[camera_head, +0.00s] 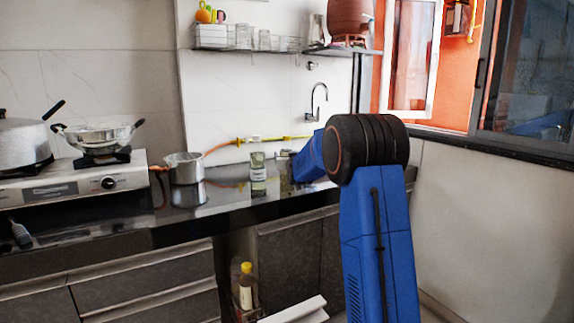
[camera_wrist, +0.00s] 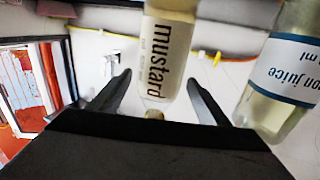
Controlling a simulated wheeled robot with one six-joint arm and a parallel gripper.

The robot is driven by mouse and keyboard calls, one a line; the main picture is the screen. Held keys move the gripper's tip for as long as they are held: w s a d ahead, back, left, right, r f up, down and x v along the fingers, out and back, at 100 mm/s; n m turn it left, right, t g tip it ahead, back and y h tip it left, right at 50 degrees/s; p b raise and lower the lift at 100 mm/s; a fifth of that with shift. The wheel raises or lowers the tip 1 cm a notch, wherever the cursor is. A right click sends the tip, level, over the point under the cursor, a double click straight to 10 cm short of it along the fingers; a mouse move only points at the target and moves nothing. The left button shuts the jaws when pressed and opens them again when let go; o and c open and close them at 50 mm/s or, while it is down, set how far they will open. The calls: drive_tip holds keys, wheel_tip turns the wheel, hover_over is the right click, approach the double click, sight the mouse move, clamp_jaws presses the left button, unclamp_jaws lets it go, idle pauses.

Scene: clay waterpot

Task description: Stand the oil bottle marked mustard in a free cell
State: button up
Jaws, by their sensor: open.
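The mustard bottle (camera_wrist: 168,50), with a cream label and dark lettering, shows in the wrist view with its neck toward my gripper. My gripper (camera_wrist: 158,78) is open, with one finger on each side of the bottle and gaps visible beside it. A lemon juice bottle (camera_wrist: 284,75), with a white and blue label, stands to the right in that view, outside the fingers. In the head view my blue arm hides the gripper. A labelled bottle (camera_head: 258,168) stands on the counter left of the arm; its label is too small to read. No celled holder is clear.
The dark counter (camera_head: 222,194) carries a steel pot (camera_head: 185,168) and a stove (camera_head: 75,185) with cookware. A yellow-capped bottle (camera_head: 245,287) stands in an open space below the counter. A wall shelf (camera_head: 240,48) holds glasses, and a tap (camera_head: 315,100) rises behind.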

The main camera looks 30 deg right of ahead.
drive_tip(key=shift+w+d, duration=0.2)
drive_tip(key=shift+w, duration=0.5)
drive_tip(key=c, duration=1.5)
drive_tip(key=shift+r, duration=0.1)
drive_tip(key=shift+c, duration=0.2)
